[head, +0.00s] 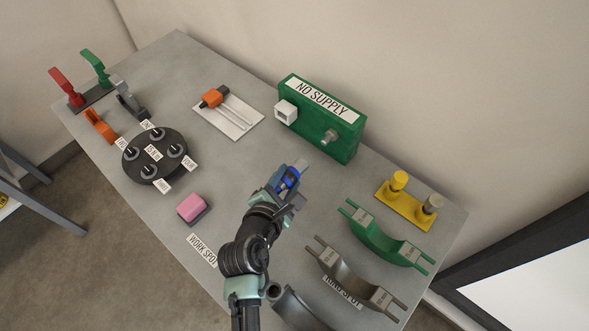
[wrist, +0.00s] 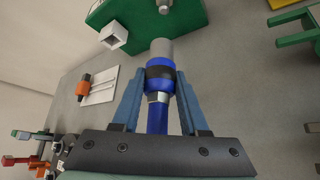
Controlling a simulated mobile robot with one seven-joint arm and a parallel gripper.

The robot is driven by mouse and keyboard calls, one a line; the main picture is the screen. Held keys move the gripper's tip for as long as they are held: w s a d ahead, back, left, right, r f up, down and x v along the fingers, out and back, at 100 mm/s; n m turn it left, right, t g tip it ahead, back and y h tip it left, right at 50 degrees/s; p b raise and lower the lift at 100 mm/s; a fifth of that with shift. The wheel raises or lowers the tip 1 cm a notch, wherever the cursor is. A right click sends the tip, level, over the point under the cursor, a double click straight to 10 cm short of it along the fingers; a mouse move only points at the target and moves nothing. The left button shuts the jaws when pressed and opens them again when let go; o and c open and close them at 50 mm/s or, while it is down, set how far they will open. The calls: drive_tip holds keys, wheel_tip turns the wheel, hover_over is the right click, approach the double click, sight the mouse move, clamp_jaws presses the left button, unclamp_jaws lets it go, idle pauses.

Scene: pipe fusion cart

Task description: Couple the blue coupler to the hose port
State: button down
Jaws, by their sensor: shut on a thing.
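The blue coupler (wrist: 158,77) has a dark band and a grey cylindrical front end. My gripper (head: 284,185) is shut on it, with a finger on each side in the wrist view. The coupler also shows in the head view (head: 291,177), held over the table and pointing toward the green box (head: 345,138). The hose port (head: 329,137) looks like the grey round stub on the front of that box, labelled NO SUPPLY. It also shows in the wrist view (wrist: 164,7), just beyond the coupler's front end. A gap separates the two in the head view.
A white square socket (head: 286,112) juts from the box left of the port. A yellow stand (head: 405,205) and a green curved clamp (head: 385,238) lie to the right. A black round turret (head: 154,154) and pink block (head: 192,208) are left. Table between gripper and box is clear.

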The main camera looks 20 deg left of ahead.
sight(302, 166)
drive_tip(key=shift+s+r, duration=0.15)
drive_tip(key=shift+r, duration=0.05)
drive_tip(key=shift+w+d+p, duration=0.3)
drive_tip(key=shift+w+d, duration=0.05)
drive_tip(key=shift+w, duration=0.55)
drive_tip(key=shift+w+d+p, duration=0.35)
drive_tip(key=shift+w, duration=0.5)
drive_tip(key=shift+w+d+p, duration=0.3)
drive_tip(key=shift+w+d, duration=0.05)
drive_tip(key=shift+w, duration=0.55)
drive_tip(key=shift+f, duration=0.1)
drive_tip(key=shift+p, duration=0.45)
drive_tip(key=shift+w+d, duration=0.25)
drive_tip(key=shift+w, duration=0.4)
drive_tip(key=shift+w+d, duration=0.3)
drive_tip(key=shift+w, duration=0.35)
drive_tip(key=shift+w+d, duration=0.25)
drive_tip(key=shift+w, duration=0.4)
drive_tip(key=shift+c, duration=1.8)
unclamp_jaws()
drive_tip(key=shift+s, duration=0.15)
drive_tip(key=p+v, duration=0.1)
drive_tip(key=v, duration=1.1)
drive_tip(key=shift+s+r, duration=0.3)
